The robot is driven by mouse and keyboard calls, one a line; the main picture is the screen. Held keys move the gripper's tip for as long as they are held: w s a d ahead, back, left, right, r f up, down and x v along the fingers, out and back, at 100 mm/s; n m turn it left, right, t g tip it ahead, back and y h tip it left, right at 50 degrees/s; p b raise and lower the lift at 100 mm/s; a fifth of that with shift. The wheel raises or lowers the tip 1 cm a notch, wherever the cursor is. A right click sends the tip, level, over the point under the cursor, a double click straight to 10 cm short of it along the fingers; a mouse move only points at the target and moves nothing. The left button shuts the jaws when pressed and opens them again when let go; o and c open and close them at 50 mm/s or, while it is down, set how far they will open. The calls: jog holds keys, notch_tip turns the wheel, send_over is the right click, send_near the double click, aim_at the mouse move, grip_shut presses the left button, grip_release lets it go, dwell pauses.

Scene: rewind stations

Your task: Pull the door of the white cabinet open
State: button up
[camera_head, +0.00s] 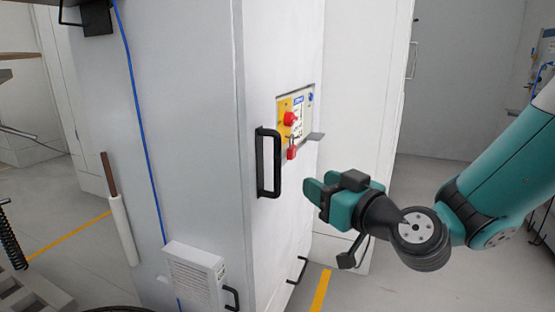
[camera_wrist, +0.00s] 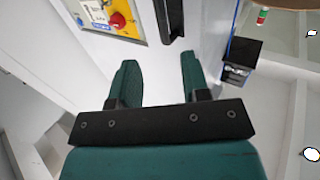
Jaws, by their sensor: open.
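The white cabinet (camera_head: 190,130) stands tall in the middle of the head view. Its door face (camera_head: 278,60) is turned to the right and looks closed. A black bar handle (camera_head: 277,164) stands upright on that face, near the cabinet's edge. My gripper (camera_head: 311,191) is to the right of the handle and a little lower, apart from it. In the wrist view, my two teal fingers (camera_wrist: 159,62) are spread with nothing between them. The black handle (camera_wrist: 170,20) lies beyond the fingertips at the top, partly cut off by the frame.
A yellow panel with a red knob (camera_head: 290,118) and a red padlock (camera_head: 291,152) sits beside the handle; a small grey ledge (camera_head: 315,137) juts out there. Lower black handles (camera_head: 298,270) are near the floor. Open floor (camera_head: 440,172) lies to the right.

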aim_at(280, 162)
jog(key=p+x, duration=0.7)
jog(key=x, duration=0.7)
jog(key=shift+w+a, duration=0.2)
grip_shut()
